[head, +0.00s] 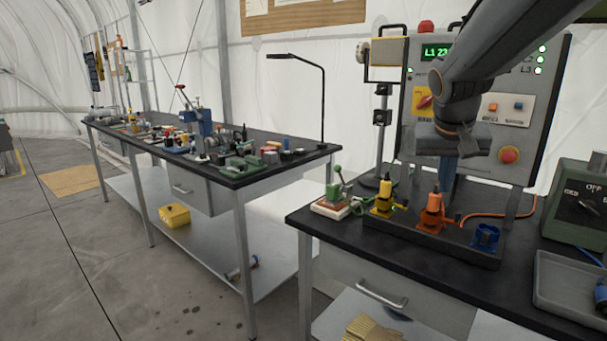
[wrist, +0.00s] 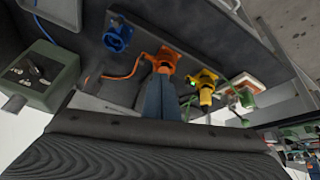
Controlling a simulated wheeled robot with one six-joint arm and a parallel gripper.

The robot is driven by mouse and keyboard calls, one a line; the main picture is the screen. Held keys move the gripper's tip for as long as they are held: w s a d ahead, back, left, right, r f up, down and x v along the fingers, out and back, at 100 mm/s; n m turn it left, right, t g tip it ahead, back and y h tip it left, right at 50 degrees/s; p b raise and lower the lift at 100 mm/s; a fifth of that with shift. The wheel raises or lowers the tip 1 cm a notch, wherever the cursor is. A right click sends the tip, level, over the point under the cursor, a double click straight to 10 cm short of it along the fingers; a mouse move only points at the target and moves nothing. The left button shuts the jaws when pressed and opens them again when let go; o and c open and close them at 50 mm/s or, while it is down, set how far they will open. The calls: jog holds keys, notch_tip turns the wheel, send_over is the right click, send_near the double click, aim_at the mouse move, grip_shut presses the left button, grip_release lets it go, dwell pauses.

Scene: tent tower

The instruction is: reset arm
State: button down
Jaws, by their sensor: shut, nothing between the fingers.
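My arm reaches in from the upper right of the head view, in front of the control panel. My gripper (head: 447,180) points down just above and behind the orange connector (head: 432,213). The gripper is shut and holds nothing. In the wrist view its blue-grey fingers (wrist: 162,78) end close to the orange connector (wrist: 163,61); I cannot tell whether they touch it. The yellow connector (head: 383,198) stands to the left in the head view, and the blue socket (head: 486,237) sits to the right.
The control panel (head: 545,95) with a red button (head: 509,155) stands close behind my gripper. A green box with a dial (head: 577,207) and a grey tray (head: 570,285) are to the right. A small green-handled device (head: 334,194) is at left. A cluttered bench (head: 240,180) stands further left.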

jog(key=s+a+f+n+g+y+p, duration=0.1)
jog(key=s+a+f+n+g+p, duration=0.1)
jog(key=s+a+f, duration=0.4)
jog(key=s+a+f+n+g+y+p, duration=0.1)
jog(key=s+a+f, duration=0.5)
jog(key=s, duration=1.1)
notch_tip(320, 180, down, 4)
jog(key=shift+f+n+g+y+p, duration=0.25)
jog(key=shift+n+g+y+p, duration=0.25)
jog(key=shift+g, duration=0.6)
jog(key=shift+d, duration=0.15)
